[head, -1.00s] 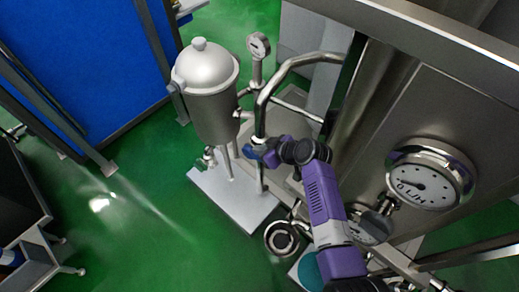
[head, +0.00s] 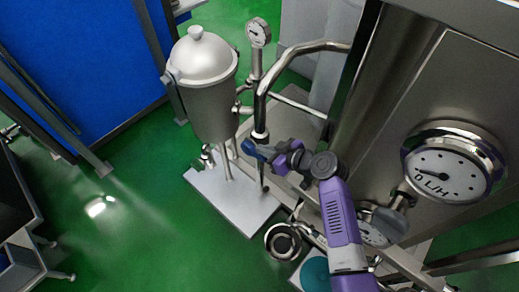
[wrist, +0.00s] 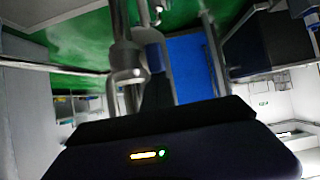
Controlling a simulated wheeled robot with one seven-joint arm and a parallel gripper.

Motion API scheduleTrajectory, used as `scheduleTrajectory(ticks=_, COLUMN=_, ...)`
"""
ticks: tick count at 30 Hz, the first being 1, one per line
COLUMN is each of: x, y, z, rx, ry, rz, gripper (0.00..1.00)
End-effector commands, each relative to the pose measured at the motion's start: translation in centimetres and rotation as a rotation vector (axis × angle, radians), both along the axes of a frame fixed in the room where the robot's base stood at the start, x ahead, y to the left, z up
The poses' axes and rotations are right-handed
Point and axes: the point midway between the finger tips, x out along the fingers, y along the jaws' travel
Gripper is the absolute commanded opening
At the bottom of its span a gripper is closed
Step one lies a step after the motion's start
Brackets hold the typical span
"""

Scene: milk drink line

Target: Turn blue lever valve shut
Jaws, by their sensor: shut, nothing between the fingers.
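The blue lever (head: 255,150) sits on the upright steel pipe (head: 261,108), beside the lidded steel vessel. It points left and slightly up from my gripper in the head view. My gripper (head: 278,158) is shut and empty, right beside the lever's right end; I cannot tell whether they touch. In the wrist view, the pipe (wrist: 122,45) stands just ahead, with a blue-grey part (wrist: 154,57) at its right that looks like the lever. My dark gripper body fills the bottom of that view, and the fingertips are hard to make out.
The lidded vessel (head: 205,85) stands on a white base plate (head: 238,212) left of the pipe. A small gauge (head: 258,33) rises behind. A steel cabinet with a flow gauge (head: 454,164) stands close on the right. Green floor (head: 150,220) is open at left.

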Motion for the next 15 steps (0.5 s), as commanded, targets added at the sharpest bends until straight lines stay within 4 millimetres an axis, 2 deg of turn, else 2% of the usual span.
scheduleTrajectory(ticks=1, x=-0.20, y=-0.23, z=-1.54, rx=0.017, ry=-0.017, rz=-0.001, gripper=0.00)
scheduleTrajectory(ticks=11, x=-0.77, y=-0.82, z=-2.25, rx=0.134, ry=-0.133, rz=-0.001, gripper=0.00)
scheduleTrajectory(ticks=15, x=-0.87, y=-0.89, z=-2.25, rx=0.131, ry=-0.133, rz=0.000, gripper=0.00)
